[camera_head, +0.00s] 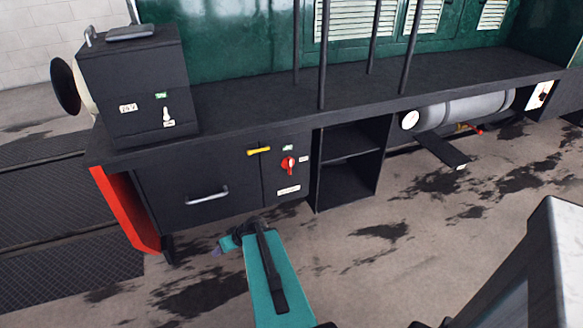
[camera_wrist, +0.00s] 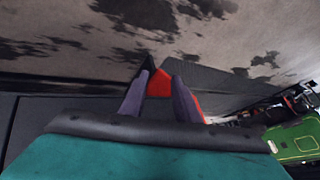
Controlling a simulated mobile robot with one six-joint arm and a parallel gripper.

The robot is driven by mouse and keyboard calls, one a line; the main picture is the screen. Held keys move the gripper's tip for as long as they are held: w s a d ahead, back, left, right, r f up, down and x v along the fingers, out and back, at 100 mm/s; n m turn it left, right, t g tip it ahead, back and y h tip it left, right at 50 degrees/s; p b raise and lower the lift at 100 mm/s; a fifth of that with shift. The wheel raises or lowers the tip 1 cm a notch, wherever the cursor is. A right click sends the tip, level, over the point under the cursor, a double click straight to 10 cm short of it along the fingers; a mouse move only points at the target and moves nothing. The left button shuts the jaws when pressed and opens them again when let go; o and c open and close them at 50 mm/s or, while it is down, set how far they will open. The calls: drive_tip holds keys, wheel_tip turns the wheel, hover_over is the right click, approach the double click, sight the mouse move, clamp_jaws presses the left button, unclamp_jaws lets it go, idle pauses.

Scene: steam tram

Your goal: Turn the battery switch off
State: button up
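A red rotary switch (camera_head: 288,164) with a light label plate below it sits on the dark front panel of the tram's side box, right of the drawer-like door. It looks like the battery switch, but its label is too small to read. My gripper (camera_head: 216,250) is low in front of the panel, below and left of the switch and apart from it. In the wrist view, its two purple-grey fingers (camera_wrist: 163,72) stand apart with nothing held between them. The switch does not show in the wrist view.
A yellow handle (camera_head: 258,150) is left of the switch, above a grey door handle (camera_head: 207,196). A dark box (camera_head: 140,88) with a white lever stands on the running board. Open shelves (camera_head: 350,168) lie right. A red end plate (camera_head: 124,210) is left; it shows behind my fingers.

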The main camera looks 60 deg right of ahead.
drive_tip(key=s+d+r+m+t+h, duration=0.15)
drive_tip(key=d+r, duration=0.25)
drive_tip(key=d, duration=0.5)
drive_tip(key=s+d+r+t+h, duration=0.25)
drive_tip(key=d+r, duration=0.25)
drive_tip(key=d, duration=0.3)
drive_tip(key=m+h+b, duration=0.2)
drive_tip(key=h, duration=0.4)
approach(291, 165)
drive_tip(key=r+v, duration=0.1)
drive_tip(key=v, duration=0.3)
drive_tip(key=shift+w+f+b, duration=0.25)
drive_tip(key=shift+b, duration=0.1)
drive_tip(key=b+x, duration=0.2)
drive_tip(key=b, duration=0.5)
drive_tip(key=shift+w+d+f, duration=0.1)
drive_tip(key=shift+f, duration=0.1)
drive_tip(key=shift+p+x, duration=0.55)
drive_tip(key=shift+x, duration=4.95)
drive_tip(key=shift+c, duration=0.2)
clamp_jaws()
